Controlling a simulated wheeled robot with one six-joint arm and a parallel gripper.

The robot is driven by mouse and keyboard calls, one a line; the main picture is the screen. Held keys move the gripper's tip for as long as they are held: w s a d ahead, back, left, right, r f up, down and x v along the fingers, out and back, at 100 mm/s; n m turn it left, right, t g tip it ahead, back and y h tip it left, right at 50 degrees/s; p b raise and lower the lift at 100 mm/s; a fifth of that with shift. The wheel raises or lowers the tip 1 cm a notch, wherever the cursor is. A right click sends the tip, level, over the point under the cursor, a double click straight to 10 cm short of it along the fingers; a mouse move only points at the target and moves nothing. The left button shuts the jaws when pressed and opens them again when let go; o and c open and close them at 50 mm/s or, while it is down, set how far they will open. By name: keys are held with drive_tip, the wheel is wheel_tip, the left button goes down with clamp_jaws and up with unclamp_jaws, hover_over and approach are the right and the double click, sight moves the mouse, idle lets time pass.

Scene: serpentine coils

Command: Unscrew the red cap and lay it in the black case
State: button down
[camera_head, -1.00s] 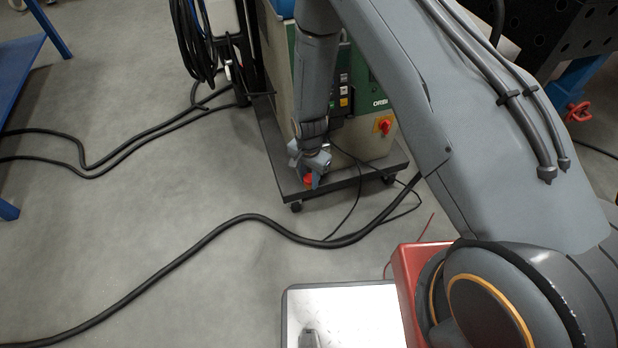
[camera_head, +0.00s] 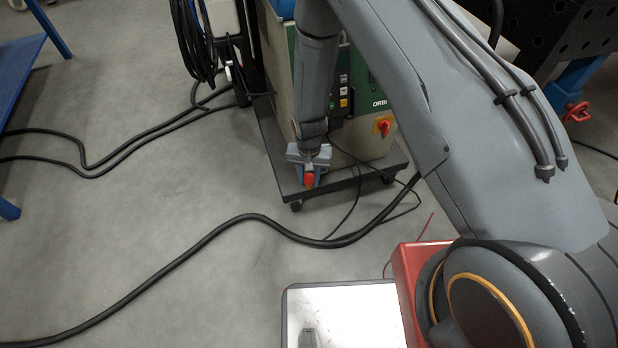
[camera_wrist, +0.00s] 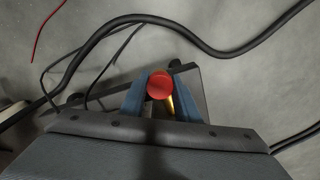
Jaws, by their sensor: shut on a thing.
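The red cap (camera_head: 309,181) is low at the front of the green machine, above the edge of its dark wheeled base. My gripper (camera_head: 309,178) is shut on it from above. In the wrist view, the round red top of the cap (camera_wrist: 160,84) sits between my two blue fingers (camera_wrist: 160,92), which touch its sides. A brass-coloured part (camera_wrist: 170,104) shows just below the cap; whether the cap is still joined to it I cannot tell. I cannot make out a black case in either view.
The green machine (camera_head: 372,90) stands on a dark wheeled base (camera_head: 345,186). Black cables (camera_head: 215,236) run across the grey floor. A red box (camera_head: 407,270) and a white panel with a dark rim (camera_head: 350,305) are near the front.

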drive_tip(key=shift+n, duration=0.4)
drive_tip(key=n, duration=0.3)
drive_tip(key=c, duration=1.3)
unclamp_jaws()
